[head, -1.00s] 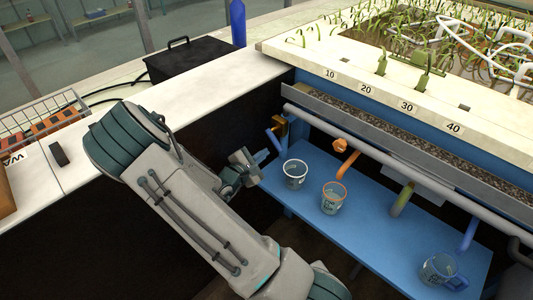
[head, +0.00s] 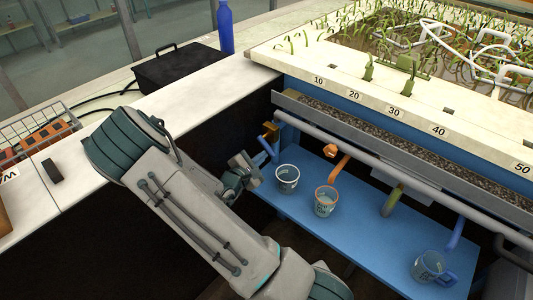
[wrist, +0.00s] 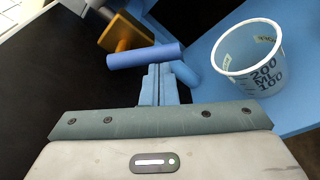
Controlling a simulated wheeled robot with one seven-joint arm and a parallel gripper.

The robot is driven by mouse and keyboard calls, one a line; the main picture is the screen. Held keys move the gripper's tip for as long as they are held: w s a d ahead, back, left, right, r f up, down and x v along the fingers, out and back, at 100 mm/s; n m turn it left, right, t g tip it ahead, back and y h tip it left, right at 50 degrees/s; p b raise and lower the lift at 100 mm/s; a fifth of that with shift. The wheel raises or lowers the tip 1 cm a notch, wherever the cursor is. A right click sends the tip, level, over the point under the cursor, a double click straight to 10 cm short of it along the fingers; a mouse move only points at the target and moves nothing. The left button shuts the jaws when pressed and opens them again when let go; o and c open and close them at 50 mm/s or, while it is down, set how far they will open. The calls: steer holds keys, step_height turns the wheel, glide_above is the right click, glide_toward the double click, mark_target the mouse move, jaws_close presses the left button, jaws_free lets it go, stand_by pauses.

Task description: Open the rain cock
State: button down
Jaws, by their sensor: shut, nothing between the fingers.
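My gripper (head: 256,164) is shut and empty, low at the left end of the grey pipe. In the wrist view its blue fingers (wrist: 158,86) point at a blue tube (wrist: 143,56), which crosses in front of their tips. Whether they touch it I cannot tell. The tube (head: 267,147) hangs near a brass-coloured block (head: 270,130), which the wrist view shows too (wrist: 126,32). An orange fitting (head: 338,160), an olive tube (head: 393,200) and another blue tube (head: 456,233) stand along the pipe. No label shows which is the rain cock.
A white-rimmed cup (head: 287,180), an orange-rimmed cup (head: 325,202) and a blue-handled cup (head: 430,267) stand on the blue shelf (head: 365,243). The white-rimmed cup is close right of my fingers in the wrist view (wrist: 250,62). The pale counter (head: 190,87) lies left.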

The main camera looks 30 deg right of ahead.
steer(key=shift+s+d+r, duration=0.1)
steer(key=shift+d+r, duration=0.2)
steer(key=shift+d, duration=0.05)
